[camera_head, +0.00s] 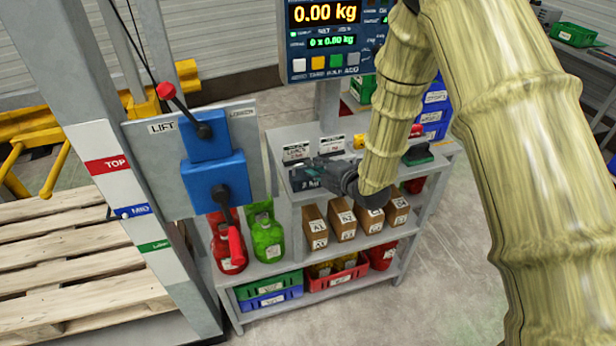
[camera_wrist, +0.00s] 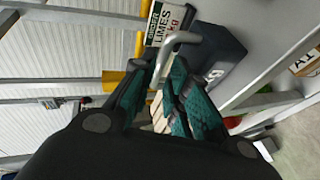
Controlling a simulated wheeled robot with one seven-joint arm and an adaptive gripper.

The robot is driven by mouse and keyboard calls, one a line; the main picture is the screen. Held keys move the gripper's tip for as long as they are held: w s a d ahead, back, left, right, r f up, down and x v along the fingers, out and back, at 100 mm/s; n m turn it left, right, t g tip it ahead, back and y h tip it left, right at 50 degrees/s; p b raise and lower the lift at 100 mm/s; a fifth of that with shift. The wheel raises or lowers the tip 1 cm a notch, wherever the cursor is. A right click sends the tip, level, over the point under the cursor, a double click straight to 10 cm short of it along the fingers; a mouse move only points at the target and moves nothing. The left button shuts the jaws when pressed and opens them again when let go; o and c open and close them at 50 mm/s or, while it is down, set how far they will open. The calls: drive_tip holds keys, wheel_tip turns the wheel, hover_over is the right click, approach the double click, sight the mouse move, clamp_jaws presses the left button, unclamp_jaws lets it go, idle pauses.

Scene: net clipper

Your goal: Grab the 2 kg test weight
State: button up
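The 2 kg test weight is a dark block with a silver bar handle. In the head view the weight (camera_head: 303,180) sits on the shelf unit's top, at its left end, partly hidden by my gripper. In the wrist view the weight (camera_wrist: 218,58) lies beyond the fingertips, and its handle (camera_wrist: 183,38) reaches down to the gap between them. My gripper (camera_wrist: 162,70) has teal-padded fingers standing apart, with part of the handle between or just past the tips; I cannot tell whether they touch it. In the head view my gripper (camera_head: 325,174) is low beside the weight, coming from the right.
A label card reading LIMES (camera_wrist: 166,22) stands close behind the weight. Boxes (camera_head: 342,220) fill the shelf below. A scale display (camera_head: 333,40) rises behind. The blue lift control (camera_head: 215,182) is left of the shelf unit. Floor is clear at front right.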

drive_tip(key=shift+p+x, duration=1.05)
drive_tip(key=shift+x, duration=1.2)
clamp_jaws()
drive_tip(key=shift+w+r, duration=0.1)
